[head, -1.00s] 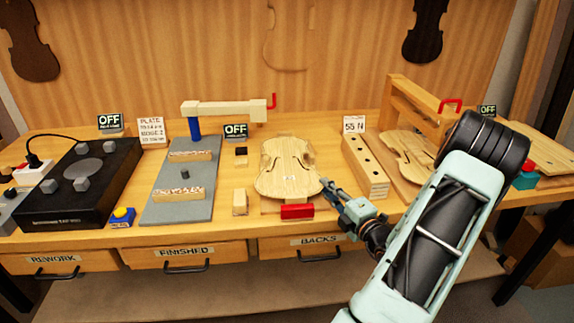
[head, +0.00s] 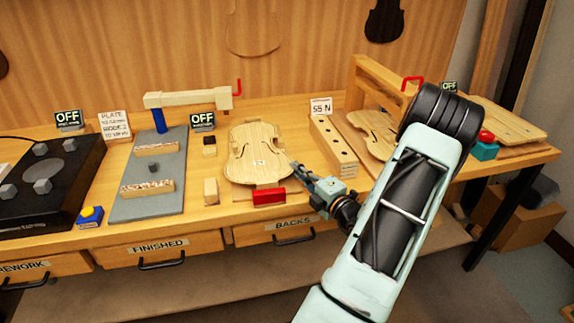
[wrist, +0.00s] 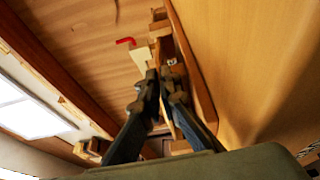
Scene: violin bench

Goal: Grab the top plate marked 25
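A pale violin plate (head: 252,145) lies in the middle of the bench with a small white label on it. The label is too small to read. My gripper (head: 295,167) is low at the plate's right side, its tips close to the edge. I cannot tell whether they touch it. In the wrist view, the two dark fingers (wrist: 161,74) stand near each other with a narrow gap between them. I cannot make out the plate there for certain. A second pale violin plate (head: 372,127) sits further right, by a wooden frame and partly behind my arm.
A red block (head: 269,197) lies at the plate's near edge. A wooden block with holes (head: 333,146) stands just right of the plate. Left are a grey board (head: 122,206) with strips and a clamp bar (head: 188,98). Drawers (head: 161,249) line the bench front.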

